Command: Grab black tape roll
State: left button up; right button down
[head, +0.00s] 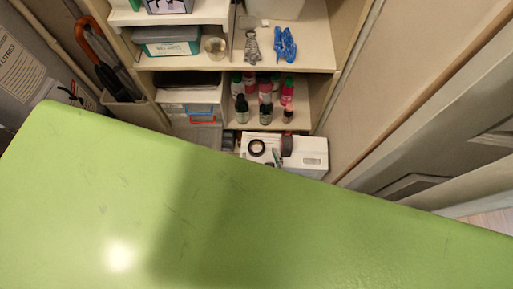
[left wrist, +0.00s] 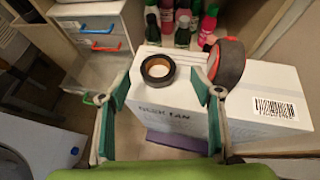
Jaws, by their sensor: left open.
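The black tape roll (head: 250,147) lies flat on top of a white box (head: 313,160) below the shelves. In the left wrist view the black tape roll (left wrist: 146,72) shows as a dark ring near the top middle. My left gripper (head: 277,160) is small and partly hidden in the head view. In the left wrist view my left gripper (left wrist: 161,88) is open and empty, its fingers on either side of the roll in the picture. I cannot tell the exact gap between fingertips and roll. My right gripper is not in view.
A larger dark and red roll (left wrist: 228,64) stands on edge right of the black roll. Several bottles (head: 265,95) stand on the shelf behind. A drawer unit (head: 190,97) is at the left. A green surface (head: 120,200) fills the head view's foreground.

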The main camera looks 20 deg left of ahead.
aim_at(256, 143)
pick_arm(q)
jog(key=b+x, duration=0.2)
jog(key=x, duration=0.2)
jog(key=shift+s+a+f, duration=0.1)
jog(key=shift+f, duration=0.2)
jog(key=shift+a, duration=0.1)
jog(key=shift+r, duration=0.1)
jog(key=c, duration=1)
jog(key=shift+c, duration=0.2)
